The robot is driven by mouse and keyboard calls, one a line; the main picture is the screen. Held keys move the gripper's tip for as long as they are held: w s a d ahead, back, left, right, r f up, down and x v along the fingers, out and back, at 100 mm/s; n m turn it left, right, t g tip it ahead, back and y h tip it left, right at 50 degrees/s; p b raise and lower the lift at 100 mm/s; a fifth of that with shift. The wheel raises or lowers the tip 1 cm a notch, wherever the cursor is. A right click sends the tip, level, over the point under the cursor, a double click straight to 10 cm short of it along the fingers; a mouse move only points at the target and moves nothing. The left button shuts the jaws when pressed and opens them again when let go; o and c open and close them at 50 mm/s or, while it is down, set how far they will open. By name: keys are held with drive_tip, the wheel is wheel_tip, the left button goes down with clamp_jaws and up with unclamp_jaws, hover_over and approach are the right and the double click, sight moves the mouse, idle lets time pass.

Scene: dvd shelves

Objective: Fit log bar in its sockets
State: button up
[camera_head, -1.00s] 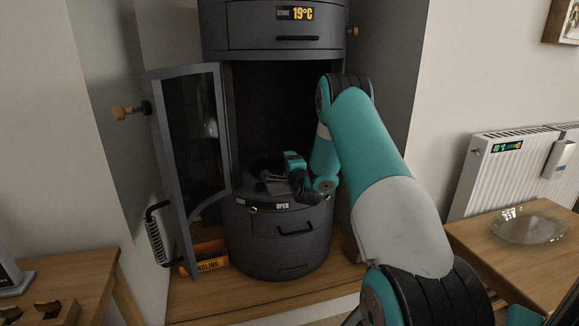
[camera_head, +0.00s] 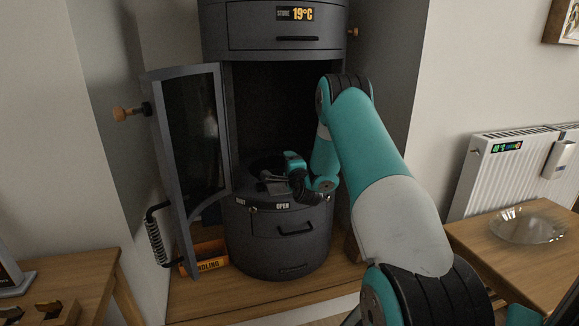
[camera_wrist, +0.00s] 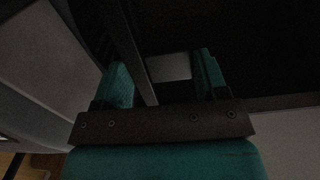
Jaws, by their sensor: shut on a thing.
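My gripper (camera_head: 268,183) is at the open mouth of the dark stove (camera_head: 290,240), low over the front ledge. In the wrist view its two teal fingers (camera_wrist: 163,78) stand apart, with a dark grey bar, which looks like the log bar (camera_wrist: 134,50), running at a slant between them, nearer the left finger. A lighter grey patch (camera_wrist: 168,67) also shows between the fingers. The gripper is shut on the bar. In the head view the bar is too small and dark to make out. The sockets cannot be made out in either view.
The stove's glass door (camera_head: 195,135) stands open on the left. An orange-fronted box (camera_head: 207,260) sits below it on the wooden hearth (camera_head: 215,300). A side table with a glass dish (camera_head: 527,228) and a radiator (camera_head: 510,170) are at the right. The stove's inside is very dark.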

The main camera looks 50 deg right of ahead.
drive_tip(key=shift+f+b, duration=1.35)
drive_tip(key=shift+f, duration=0.3)
drive_tip(key=o, duration=1.2)
drive_tip(key=shift+r, duration=0.1)
drive_tip(key=shift+s+f, duration=0.1)
drive_tip(key=shift+f, duration=0.15)
drive_tip(key=shift+s+a, duration=0.15)
drive_tip(key=shift+s+a+f+b, duration=0.15)
drive_tip(key=shift+s+b, duration=0.15)
drive_tip(key=shift+b, duration=0.1)
drive_tip(key=b+v, duration=1.6)
drive_tip(key=shift+r, duration=0.35)
